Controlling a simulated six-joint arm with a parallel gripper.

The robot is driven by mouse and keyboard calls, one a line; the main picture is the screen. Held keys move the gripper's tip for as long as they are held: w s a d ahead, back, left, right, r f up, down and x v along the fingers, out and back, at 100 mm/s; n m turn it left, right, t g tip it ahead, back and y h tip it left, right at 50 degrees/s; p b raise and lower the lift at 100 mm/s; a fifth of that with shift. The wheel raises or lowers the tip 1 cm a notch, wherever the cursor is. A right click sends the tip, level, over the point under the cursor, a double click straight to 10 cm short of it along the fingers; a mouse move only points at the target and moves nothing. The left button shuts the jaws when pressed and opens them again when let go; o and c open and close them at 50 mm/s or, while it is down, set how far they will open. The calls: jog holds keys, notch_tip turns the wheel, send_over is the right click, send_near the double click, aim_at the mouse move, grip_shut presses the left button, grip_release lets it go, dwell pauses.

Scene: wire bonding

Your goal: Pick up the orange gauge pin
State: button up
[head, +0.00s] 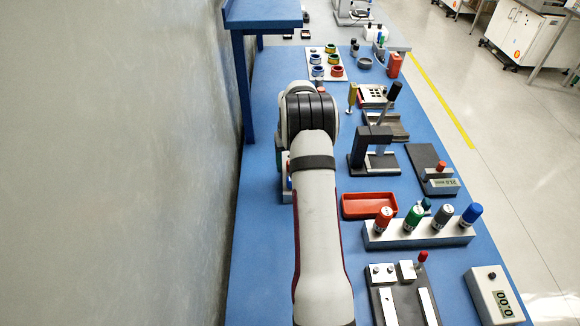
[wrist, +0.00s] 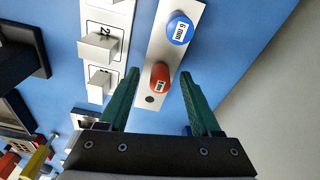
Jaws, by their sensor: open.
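The orange gauge pin (wrist: 160,76) stands in a pale metal bar (wrist: 157,52) in the wrist view, its label too small to read surely. A blue pin (wrist: 179,29) marked 6 mm stands beyond it in the same bar, and an empty dark hole shows on the near side. My gripper (wrist: 158,75) is open, with one green finger to each side of the orange pin in the picture. I see no contact, and I cannot tell whether the tips are down at its height. In the head view my arm hides the gripper and the orange pin.
A numbered block with pale square pieces (wrist: 98,47) lies left of the bar in the wrist view. In the head view a silver rack (head: 420,236) with coloured-topped handles and a red tray (head: 366,204) stand right of my arm. A grey wall (head: 120,160) rises at left.

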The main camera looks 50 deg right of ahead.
jog(key=shift+f, duration=0.1)
grip_shut()
dwell(0.4)
